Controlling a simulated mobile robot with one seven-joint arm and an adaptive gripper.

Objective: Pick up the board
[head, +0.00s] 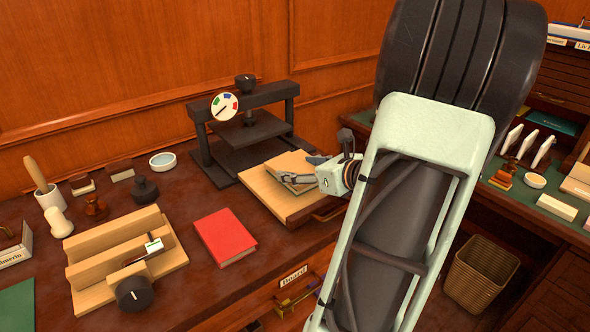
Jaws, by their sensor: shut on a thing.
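A small tan wooden board (287,164) is at the right of the desk, over a larger pale wooden slab (263,188) in front of the black press. My gripper (302,171) reaches in from the right and is shut on the board's right side. One dark finger shows above the board and one along its near edge. I cannot tell whether the board touches the slab beneath it. My arm hides the area to the right of the gripper.
The black press (244,133) with a round coloured dial stands just behind. A red book (225,237) lies left of the slab. A stepped wooden stand (120,255) and stamps are further left. A wicker basket (480,272) stands on the floor at right.

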